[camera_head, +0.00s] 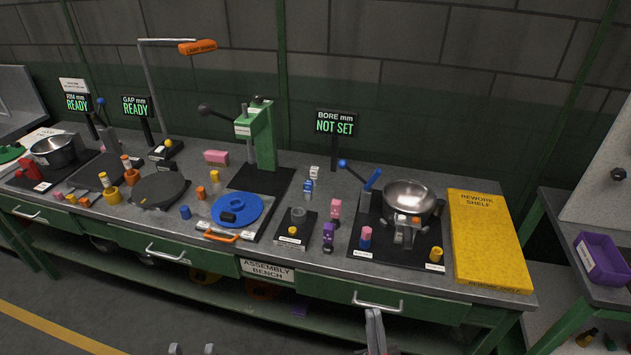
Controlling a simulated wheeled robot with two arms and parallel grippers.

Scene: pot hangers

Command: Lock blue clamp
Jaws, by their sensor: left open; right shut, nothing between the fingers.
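At the right station, a blue upright handle (372,180) stands just left of a metal bowl (409,194). A lever with a blue ball (342,163) slants beside it. I cannot tell which of these parts is the blue clamp, nor whether it is locked. A sign (336,123) behind reads "BORE mm NOT SET". My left gripper (192,350) shows only its two parted fingertips at the bottom edge, open and empty. My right gripper (375,322) is shut and empty, in front of the bench's right drawer, well below the station.
A yellow rework shelf (488,245) lies right of the bowl. Small pink, purple and blue pieces stand left of the station. A green press (262,135) and a blue disc (237,209) are at mid-bench. A drawer handle (377,304) juts out near my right gripper.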

